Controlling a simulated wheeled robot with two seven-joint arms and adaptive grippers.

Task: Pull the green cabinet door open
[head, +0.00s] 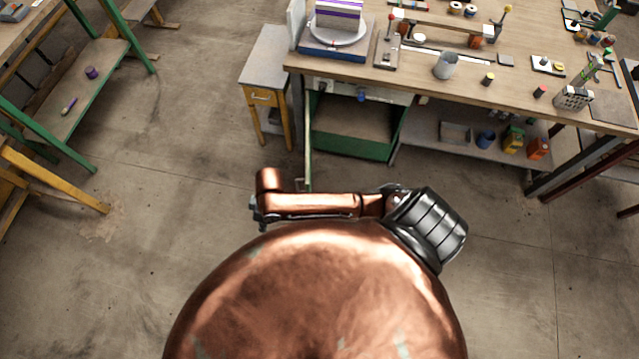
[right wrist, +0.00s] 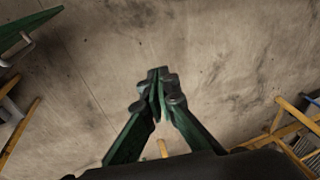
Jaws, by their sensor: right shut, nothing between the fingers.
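The green cabinet (head: 350,147) stands under the workbench, and its brown inside shows. Its green door (head: 308,145) stands out from the cabinet's left side, swung open and seen nearly edge-on. A small handle (head: 299,185) shows near the door's outer end. My right gripper (head: 259,216) is mostly hidden behind my copper arm, left of the door's outer end. In the right wrist view the right gripper's fingers (right wrist: 160,85) are shut and empty over bare floor. A green panel (right wrist: 28,28) with a grey handle, seemingly the door, is apart from them at upper left. My left gripper is out of view.
A yellow stand (head: 268,97) with a grey top is close left of the cabinet. The workbench (head: 430,90) carries tools and cups, with a lower shelf to the right. Green and yellow trestles (head: 60,180) stand far left. Floor between them is clear.

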